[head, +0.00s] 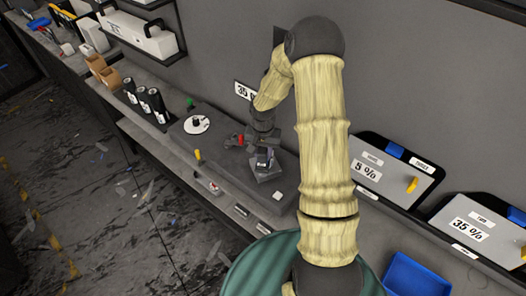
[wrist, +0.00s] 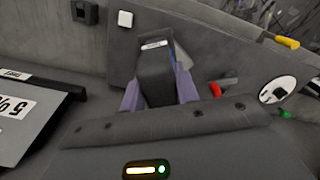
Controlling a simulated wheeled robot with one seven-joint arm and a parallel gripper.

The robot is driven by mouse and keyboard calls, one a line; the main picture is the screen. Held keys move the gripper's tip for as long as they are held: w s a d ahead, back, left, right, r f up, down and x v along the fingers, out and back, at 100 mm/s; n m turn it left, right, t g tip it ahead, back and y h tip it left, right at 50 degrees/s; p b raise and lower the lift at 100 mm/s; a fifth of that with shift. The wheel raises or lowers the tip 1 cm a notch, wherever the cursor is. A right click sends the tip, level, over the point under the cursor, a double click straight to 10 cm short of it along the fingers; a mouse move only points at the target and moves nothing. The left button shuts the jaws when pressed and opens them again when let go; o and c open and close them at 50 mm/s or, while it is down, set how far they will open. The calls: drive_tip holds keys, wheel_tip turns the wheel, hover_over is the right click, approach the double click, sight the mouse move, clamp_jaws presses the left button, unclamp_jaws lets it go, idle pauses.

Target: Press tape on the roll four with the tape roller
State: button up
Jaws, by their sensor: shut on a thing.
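My gripper (head: 264,158) is low over the grey bench mat (head: 232,165), in front of the wall. In the wrist view its purple fingers (wrist: 158,95) are shut on a dark block (wrist: 155,70) with a pale label on its top. I cannot tell for sure whether this block is the tape roller. Several black cylinders (head: 143,101) with white labels stand on the bench to the left in the head view; they may be rolls, but their numbers are too small to read. I cannot pick out roll four or a tape on it.
A white disc (head: 197,124), a yellow-handled tool (head: 198,156) and a white block (head: 278,196) lie around the gripper. Tint boards (head: 395,173) lean at the right. A blue bin (head: 412,276) and a teal ribbed container (head: 252,272) are below.

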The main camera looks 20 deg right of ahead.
idle(0.3)
drive_tip(key=shift+s+a+b, duration=0.4)
drive_tip(key=shift+s+a, duration=0.05)
drive_tip(key=shift+s, duration=0.4)
drive_tip(key=shift+s+a+b, duration=0.4)
drive_tip(key=shift+s+a, duration=0.05)
drive_tip(key=shift+s, duration=0.45)
drive_tip(key=shift+s+a+b, duration=0.4)
drive_tip(key=shift+s+a, duration=0.05)
drive_tip(key=shift+s, duration=0.4)
drive_tip(key=shift+f, duration=0.1)
